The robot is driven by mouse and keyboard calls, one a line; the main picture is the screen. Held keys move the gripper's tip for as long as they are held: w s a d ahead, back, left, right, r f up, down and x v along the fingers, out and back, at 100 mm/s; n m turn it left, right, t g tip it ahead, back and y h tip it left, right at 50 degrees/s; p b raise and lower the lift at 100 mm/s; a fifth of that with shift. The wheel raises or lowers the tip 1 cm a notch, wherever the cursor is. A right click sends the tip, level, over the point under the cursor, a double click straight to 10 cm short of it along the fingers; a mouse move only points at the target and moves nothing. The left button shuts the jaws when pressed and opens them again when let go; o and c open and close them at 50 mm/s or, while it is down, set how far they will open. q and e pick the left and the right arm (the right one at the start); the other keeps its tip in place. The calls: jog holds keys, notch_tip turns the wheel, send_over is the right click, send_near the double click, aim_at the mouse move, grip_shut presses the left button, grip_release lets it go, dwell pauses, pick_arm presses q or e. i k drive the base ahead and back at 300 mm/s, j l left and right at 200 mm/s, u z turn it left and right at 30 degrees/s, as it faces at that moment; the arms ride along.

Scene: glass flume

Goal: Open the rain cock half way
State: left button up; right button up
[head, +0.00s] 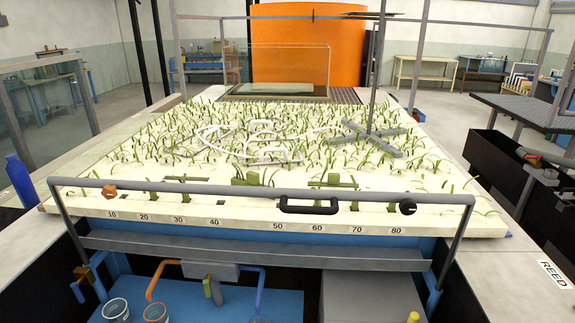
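Neither of my grippers shows in the head view. No part in view is labelled as the rain cock, so I cannot tell which one it is. An orange-brown knob (109,191) sits at the left of the front rail, and a round black knob (407,206) sits at its right. A black loop handle (308,206) is between them. A small orange-brown part (532,158) shows on the equipment at the right. A brass-coloured fitting (80,272) is at the lower left, below the rail. How far any of them is turned is too small to tell.
A cream bed (265,205) with green reed-like stems fills the middle, with numbers along its front. A grey rail (230,191) crosses its front edge. Glass vessels (116,310) stand on a blue surface below. A blue bottle (21,181) stands at left. Grey floor shows beyond.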

aim_at(74, 286)
jog(key=u, duration=1.65)
